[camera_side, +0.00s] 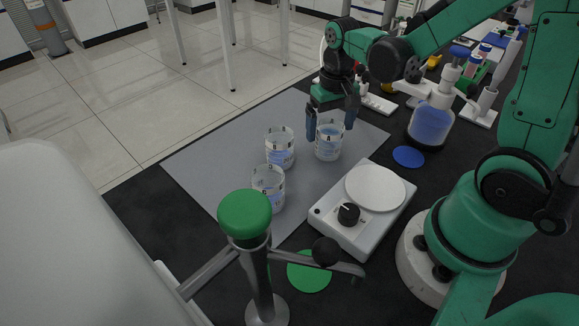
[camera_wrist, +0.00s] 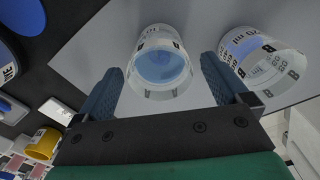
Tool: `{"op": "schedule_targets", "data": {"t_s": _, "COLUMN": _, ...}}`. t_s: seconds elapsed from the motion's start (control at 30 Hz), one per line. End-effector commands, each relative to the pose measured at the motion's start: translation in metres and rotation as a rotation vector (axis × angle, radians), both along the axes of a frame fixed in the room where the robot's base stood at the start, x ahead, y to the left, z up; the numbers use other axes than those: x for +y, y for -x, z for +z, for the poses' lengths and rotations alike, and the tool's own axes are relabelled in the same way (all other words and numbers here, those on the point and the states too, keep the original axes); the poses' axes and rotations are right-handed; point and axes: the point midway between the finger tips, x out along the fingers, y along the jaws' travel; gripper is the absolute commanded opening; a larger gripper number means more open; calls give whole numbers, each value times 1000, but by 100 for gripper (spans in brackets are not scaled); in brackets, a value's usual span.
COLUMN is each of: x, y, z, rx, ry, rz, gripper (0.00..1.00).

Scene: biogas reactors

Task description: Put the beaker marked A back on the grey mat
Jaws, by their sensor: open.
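Three clear glass beakers with blue liquid stand upright on the grey mat (camera_side: 213,157): a right beaker (camera_side: 329,149), a middle beaker (camera_side: 280,158) and a front beaker (camera_side: 268,190). Their letters are too small to read surely in the side view. My gripper (camera_side: 331,130) is low over the mat, open, with its blue fingers on either side of the right beaker. In the wrist view, a beaker (camera_wrist: 158,75) lies between and beyond the fingertips (camera_wrist: 161,65). Another beaker (camera_wrist: 268,62) is at the right. The marks on both look like B. I cannot make out an A.
A white hotplate (camera_side: 348,222) with a round top and black knob stands right of the mat. A blue disc (camera_side: 408,156) and a green disc (camera_side: 309,277) lie on the dark bench. A blue-filled reactor bottle (camera_side: 431,125) stands behind. A green-capped post (camera_side: 246,213) is in front.

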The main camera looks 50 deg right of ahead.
Motion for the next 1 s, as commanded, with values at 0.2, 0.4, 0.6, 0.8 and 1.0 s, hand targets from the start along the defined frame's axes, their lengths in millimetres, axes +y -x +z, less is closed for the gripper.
{"op": "schedule_targets", "data": {"t_s": 0.2, "x": 0, "y": 1, "z": 39, "rx": 0, "ry": 0, "rz": 0, "gripper": 94}}
{"op": "schedule_targets", "data": {"t_s": 0.4, "x": 0, "y": 1, "z": 73, "rx": 0, "ry": 0, "rz": 0, "gripper": 94}}
{"op": "schedule_targets", "data": {"t_s": 0.6, "x": 0, "y": 1, "z": 96, "rx": 0, "ry": 0, "rz": 0, "gripper": 94}}
{"op": "schedule_targets", "data": {"t_s": 0.8, "x": 7, "y": 3, "z": 103, "rx": -47, "ry": 12, "rz": 33, "gripper": 94}}
{"op": "schedule_targets", "data": {"t_s": 1.0, "x": 39, "y": 11, "z": 97, "rx": -304, "ry": 68, "rz": 202, "gripper": 94}}
